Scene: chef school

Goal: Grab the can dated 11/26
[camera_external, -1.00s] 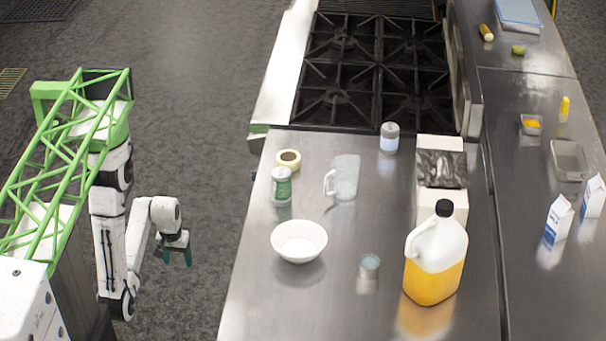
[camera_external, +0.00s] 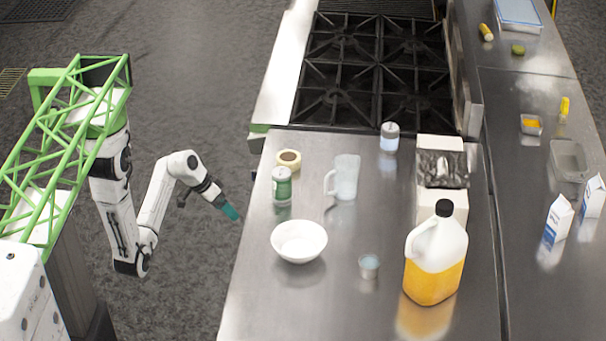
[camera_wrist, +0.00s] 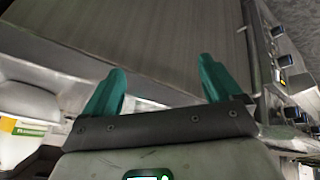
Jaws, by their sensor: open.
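A can with a green label and pale top (camera_external: 282,186) stands upright on the steel counter, near its left edge. A small grey tin (camera_external: 369,266) and a white-and-blue canister (camera_external: 389,137) also stand there. No date is readable on any of them. My gripper (camera_external: 231,212) is just left of the counter edge, left of and a little nearer the camera than the green-labelled can, not touching it. In the wrist view my gripper (camera_wrist: 160,85) has its two teal fingers wide apart with nothing between them. I cannot pick out a can in that view.
A white bowl (camera_external: 299,242) stands close right of my gripper. A jug of yellow liquid (camera_external: 435,262) stands further right. The stove (camera_external: 375,70) is behind.

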